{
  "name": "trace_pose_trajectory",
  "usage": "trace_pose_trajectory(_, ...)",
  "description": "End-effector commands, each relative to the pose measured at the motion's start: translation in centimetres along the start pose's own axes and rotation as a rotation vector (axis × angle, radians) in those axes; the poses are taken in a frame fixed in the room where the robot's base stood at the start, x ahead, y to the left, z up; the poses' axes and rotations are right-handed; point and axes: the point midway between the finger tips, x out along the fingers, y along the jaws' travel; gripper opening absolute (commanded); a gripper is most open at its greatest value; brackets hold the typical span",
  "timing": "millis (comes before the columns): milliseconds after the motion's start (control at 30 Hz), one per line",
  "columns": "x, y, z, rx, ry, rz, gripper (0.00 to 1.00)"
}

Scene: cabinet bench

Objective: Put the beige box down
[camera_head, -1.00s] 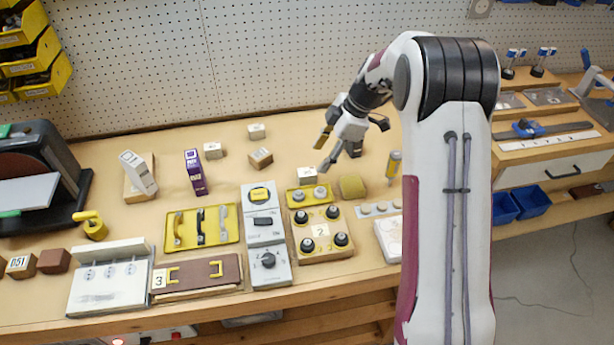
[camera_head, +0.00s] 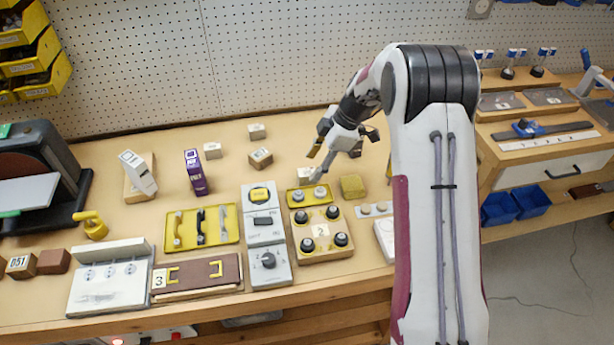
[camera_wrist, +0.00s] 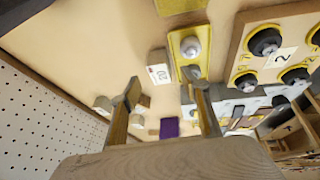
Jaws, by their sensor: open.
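A small beige box (camera_head: 307,174) with a printed label on its face stands on the bench, just behind the yellow tray with two knobs. In the wrist view the labelled box (camera_wrist: 159,72) shows between and beyond my fingertips. My gripper (camera_head: 318,163) is open, with its fingers spread close to the box in the head view. In the wrist view my gripper (camera_wrist: 164,88) shows nothing clamped between the fingers. I cannot tell whether a fingertip touches the box.
The yellow two-knob tray (camera_head: 297,199) and a yellow block (camera_head: 352,187) are close by. Similar small boxes (camera_head: 260,158) (camera_head: 212,150) (camera_head: 257,131) and a purple box (camera_head: 195,172) stand to the left. Bare bench lies between them.

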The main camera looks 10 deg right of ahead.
Motion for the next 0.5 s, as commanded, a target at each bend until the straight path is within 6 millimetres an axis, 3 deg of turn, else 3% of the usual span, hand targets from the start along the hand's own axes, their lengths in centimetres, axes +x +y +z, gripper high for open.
trace_pose_trajectory(233, 2.8, 0.0, -0.2, 0.0, 0.001, -0.001, 0.46)
trace_pose_trajectory(500, 3.6, 0.1, -0.2, 0.0, 0.0, 0.0, 0.46)
